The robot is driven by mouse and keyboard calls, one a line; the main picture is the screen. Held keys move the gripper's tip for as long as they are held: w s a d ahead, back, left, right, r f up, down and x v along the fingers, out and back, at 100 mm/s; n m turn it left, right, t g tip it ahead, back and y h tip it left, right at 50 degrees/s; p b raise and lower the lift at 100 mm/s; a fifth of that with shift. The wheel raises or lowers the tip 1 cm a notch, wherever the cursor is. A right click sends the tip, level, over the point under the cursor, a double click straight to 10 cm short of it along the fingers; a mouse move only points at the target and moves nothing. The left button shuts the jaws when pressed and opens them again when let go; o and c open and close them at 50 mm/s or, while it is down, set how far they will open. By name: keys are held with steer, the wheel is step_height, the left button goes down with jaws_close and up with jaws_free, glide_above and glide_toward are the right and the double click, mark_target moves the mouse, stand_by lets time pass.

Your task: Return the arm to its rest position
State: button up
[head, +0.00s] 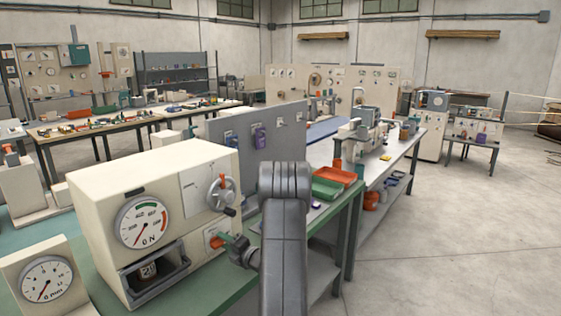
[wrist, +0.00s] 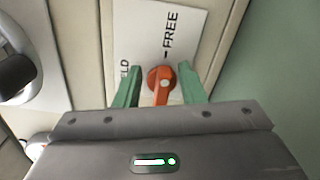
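My gripper (wrist: 159,72) is open, with its two green fingers on either side of an orange knob (wrist: 160,84). A small gap shows between the knob and each finger. The knob sits on a white label plate (wrist: 165,30) that reads "FREE" on one side and partly hidden letters ending in "LD" on the other. In the head view my gripper (head: 226,238) is at the lower right of the front of a cream machine (head: 150,195), at the orange knob (head: 215,241). My arm reaches up in the foreground and hides part of the bench.
The machine has an N dial (head: 143,222), a handwheel (head: 221,194) and a recess holding a dark weight (head: 148,271). A smaller mm dial (head: 46,279) stands to the left. Green (head: 326,188) and orange (head: 336,175) trays lie behind my arm. Open floor (head: 450,240) is to the right.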

steer(key=n+b, duration=0.1)
steer(key=n, duration=0.1)
steer(key=n+b, duration=0.1)
steer(key=n, duration=0.1)
steer(key=shift+s+a+r+b, duration=0.15)
steer(key=shift+b, duration=0.15)
steer(key=shift+r+n, duration=0.2)
steer(key=shift+n, duration=0.5)
steer(key=shift+r, duration=0.1)
